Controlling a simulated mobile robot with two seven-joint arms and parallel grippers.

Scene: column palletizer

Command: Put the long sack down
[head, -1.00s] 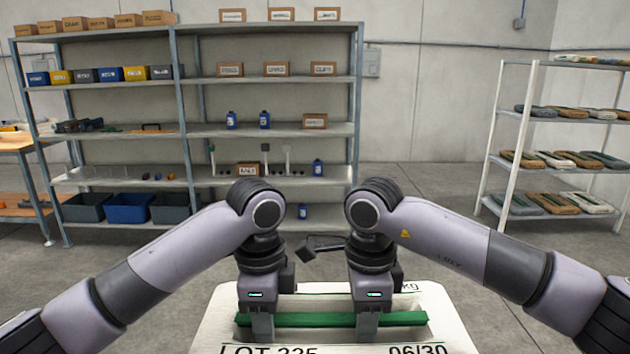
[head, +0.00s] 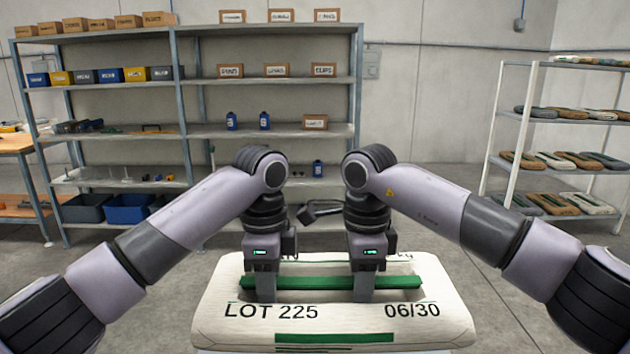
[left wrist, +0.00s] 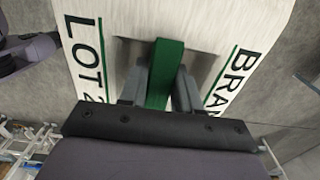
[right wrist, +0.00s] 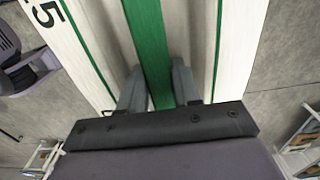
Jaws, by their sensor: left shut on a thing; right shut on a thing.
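The long sack (head: 345,318) is cream-white with black print reading LOT 225 and 06/30, and it lies level across the lower middle of the head view. A green strip (head: 315,283) runs along its top. My left gripper (head: 266,294) is shut on the strip at its left part, and the left wrist view shows the strip (left wrist: 166,70) between the fingers. My right gripper (head: 363,294) is shut on the strip further right; the right wrist view shows this strip (right wrist: 150,45) too. The sack's underside is hidden, so I cannot tell what bears it.
A grey shelf rack (head: 270,131) with boxes and bottles stands behind. A white rack (head: 568,118) with several small sacks stands at the right, and a wooden bench (head: 14,145) at the left edge. Bare grey floor (head: 440,186) lies between the racks.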

